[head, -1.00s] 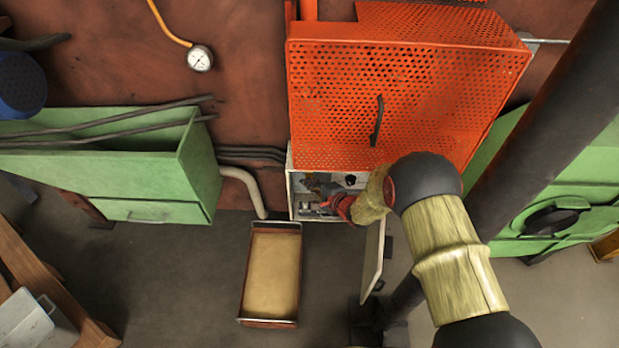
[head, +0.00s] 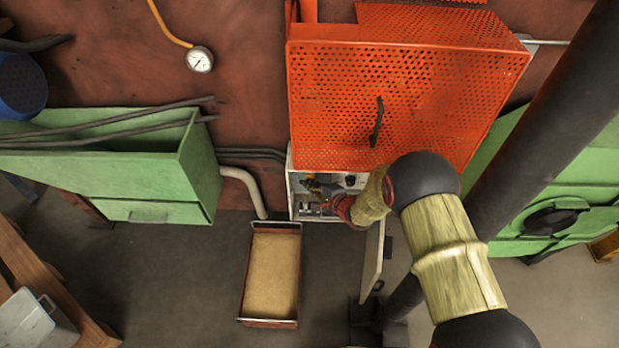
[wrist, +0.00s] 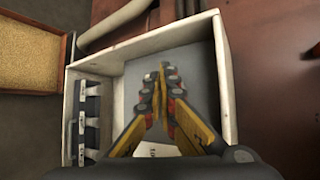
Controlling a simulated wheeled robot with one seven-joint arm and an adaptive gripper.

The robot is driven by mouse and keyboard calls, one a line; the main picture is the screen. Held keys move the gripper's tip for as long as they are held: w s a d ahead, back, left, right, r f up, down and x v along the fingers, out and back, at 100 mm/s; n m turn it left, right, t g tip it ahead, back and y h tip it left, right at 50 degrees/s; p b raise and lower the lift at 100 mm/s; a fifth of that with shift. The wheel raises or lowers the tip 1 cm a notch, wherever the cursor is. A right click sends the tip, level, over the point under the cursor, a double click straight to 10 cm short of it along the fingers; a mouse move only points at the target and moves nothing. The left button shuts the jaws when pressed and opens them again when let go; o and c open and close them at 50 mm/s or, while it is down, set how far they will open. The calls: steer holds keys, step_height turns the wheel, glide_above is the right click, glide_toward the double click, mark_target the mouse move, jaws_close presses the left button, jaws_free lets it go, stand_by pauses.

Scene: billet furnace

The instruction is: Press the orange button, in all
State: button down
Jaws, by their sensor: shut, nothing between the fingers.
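My gripper (wrist: 162,75) is shut and empty, its yellow fingers and dark jointed tips together inside an open white box. In the head view my gripper (head: 308,182) reaches into the white box (head: 292,200) from the right. The grey back panel (wrist: 200,70) of the box lies beyond the fingertips in the wrist view. I cannot make out the orange button in either view; the fingers cover part of the panel. Whether the fingertips touch anything cannot be told.
Inside the box are a row of switches (wrist: 82,125), a pale label (wrist: 163,149) and a dark round knob (head: 350,180). The box's door (head: 373,262) hangs open. An orange perforated guard (head: 400,100) stands above; a sand-coloured tray (head: 245,275) lies below left.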

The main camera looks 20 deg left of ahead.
steer(key=shift+s+d, duration=0.1)
steer(key=shift+s, duration=0.35)
steer(key=shift+s, duration=0.15)
steer(key=s+p, duration=0.1)
steer(key=s, duration=0.1)
steer(key=s+d+p, duration=0.1)
steer(key=s, duration=0.1)
steer(key=shift+s+d, duration=0.1)
steer(key=shift+s, duration=0.2)
steer(key=shift+s, duration=0.1)
stand_by(0.7)
